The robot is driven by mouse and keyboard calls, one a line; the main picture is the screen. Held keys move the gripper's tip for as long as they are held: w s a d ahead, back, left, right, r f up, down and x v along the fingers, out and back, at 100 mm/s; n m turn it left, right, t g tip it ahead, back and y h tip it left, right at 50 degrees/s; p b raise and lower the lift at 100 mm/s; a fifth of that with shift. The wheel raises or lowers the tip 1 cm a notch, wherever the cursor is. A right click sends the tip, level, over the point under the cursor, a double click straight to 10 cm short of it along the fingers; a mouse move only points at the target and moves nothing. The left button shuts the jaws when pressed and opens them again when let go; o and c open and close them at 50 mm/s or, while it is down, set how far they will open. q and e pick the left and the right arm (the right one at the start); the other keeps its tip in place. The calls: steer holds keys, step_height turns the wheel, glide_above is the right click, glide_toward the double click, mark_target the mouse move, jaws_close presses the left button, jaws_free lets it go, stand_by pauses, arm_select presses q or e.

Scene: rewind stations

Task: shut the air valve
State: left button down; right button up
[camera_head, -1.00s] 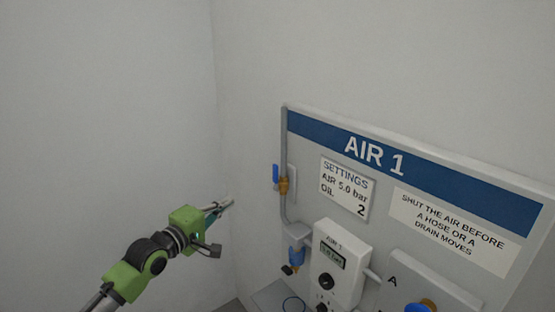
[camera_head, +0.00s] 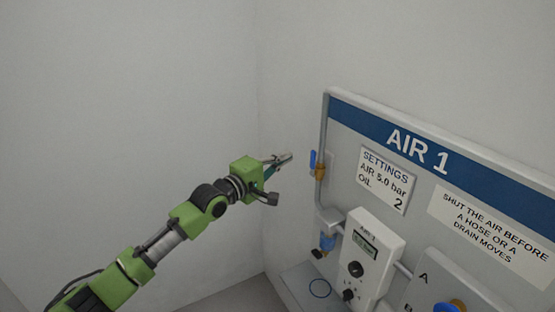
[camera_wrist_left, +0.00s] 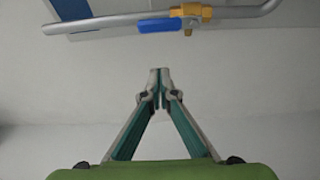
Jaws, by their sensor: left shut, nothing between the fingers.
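The air valve is a brass body (camera_head: 319,172) with a blue lever (camera_head: 313,160) on the grey pipe at the left edge of the AIR 1 panel. The lever lies along the pipe. In the left wrist view the blue lever (camera_wrist_left: 160,26) and brass body (camera_wrist_left: 190,11) show at the top, beyond the fingertips. My left gripper (camera_head: 287,157) is shut and empty, just left of the lever and apart from it. It also shows in the left wrist view (camera_wrist_left: 159,72), with its fingertips together. My right gripper is not in view.
The AIR 1 panel (camera_head: 352,107) carries a settings card (camera_head: 385,180) and a warning sign (camera_head: 492,232). Below the valve are a blue filter bowl (camera_head: 327,241) and a white box with a display (camera_head: 372,262). Bare wall (camera_head: 150,100) lies left of the panel.

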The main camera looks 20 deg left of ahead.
mark_target(313, 164)
arm_select(q)
steer(key=d+p, duration=0.1)
steer(key=w+d+p, duration=0.1)
steer(key=d+p, duration=0.1)
steer(key=w+d+p, duration=0.1)
steer(key=shift+d, duration=0.35)
stand_by(0.5)
